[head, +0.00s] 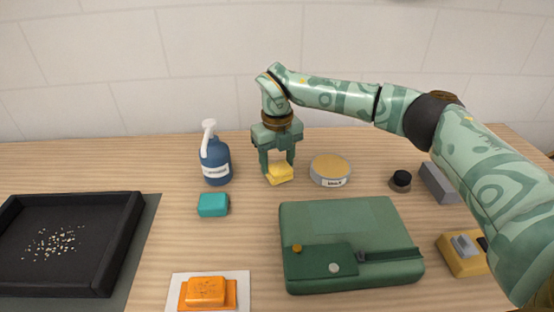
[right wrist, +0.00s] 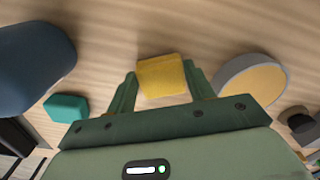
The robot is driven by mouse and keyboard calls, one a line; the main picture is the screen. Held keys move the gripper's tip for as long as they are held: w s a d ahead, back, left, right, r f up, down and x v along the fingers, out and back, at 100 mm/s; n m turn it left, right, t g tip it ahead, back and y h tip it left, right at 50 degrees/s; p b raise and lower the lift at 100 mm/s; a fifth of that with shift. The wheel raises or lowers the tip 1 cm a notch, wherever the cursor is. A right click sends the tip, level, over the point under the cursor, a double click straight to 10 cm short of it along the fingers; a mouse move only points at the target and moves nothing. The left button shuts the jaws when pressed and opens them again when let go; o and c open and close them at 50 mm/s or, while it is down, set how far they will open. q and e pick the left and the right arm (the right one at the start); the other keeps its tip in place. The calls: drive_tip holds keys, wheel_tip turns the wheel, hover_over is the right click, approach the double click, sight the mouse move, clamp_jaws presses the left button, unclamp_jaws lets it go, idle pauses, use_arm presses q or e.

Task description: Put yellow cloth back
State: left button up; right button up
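The yellow cloth (head: 280,174) is a small folded block on the wooden table, between the blue pump bottle and the round tin. It also shows in the right wrist view (right wrist: 161,77). My right gripper (head: 277,169) points down over it, one finger on each side. In the right wrist view the fingers (right wrist: 160,70) stand apart with the cloth between their tips. Narrow gaps show beside its near end; firm contact at the tips is hard to judge. My left gripper is not in view.
A blue pump bottle (head: 215,162) stands left of the cloth and a round tin (head: 330,170) right. A teal block (head: 213,205), green case (head: 350,225), orange block (head: 206,291), black tray (head: 128,225) with pale crumbs and yellow device (head: 458,262) lie nearer.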

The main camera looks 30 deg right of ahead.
sight(277, 164)
drive_tip(key=o, duration=0.4)
drive_tip(key=shift+c, duration=0.2)
use_arm(q)
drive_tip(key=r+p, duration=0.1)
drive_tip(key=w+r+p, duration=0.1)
drive_tip(key=p, duration=0.1)
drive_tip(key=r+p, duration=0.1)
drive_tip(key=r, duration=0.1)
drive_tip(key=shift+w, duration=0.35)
use_arm(e)
wheel_tip(277, 164, up, 12)
drive_tip(key=shift+r, duration=0.1)
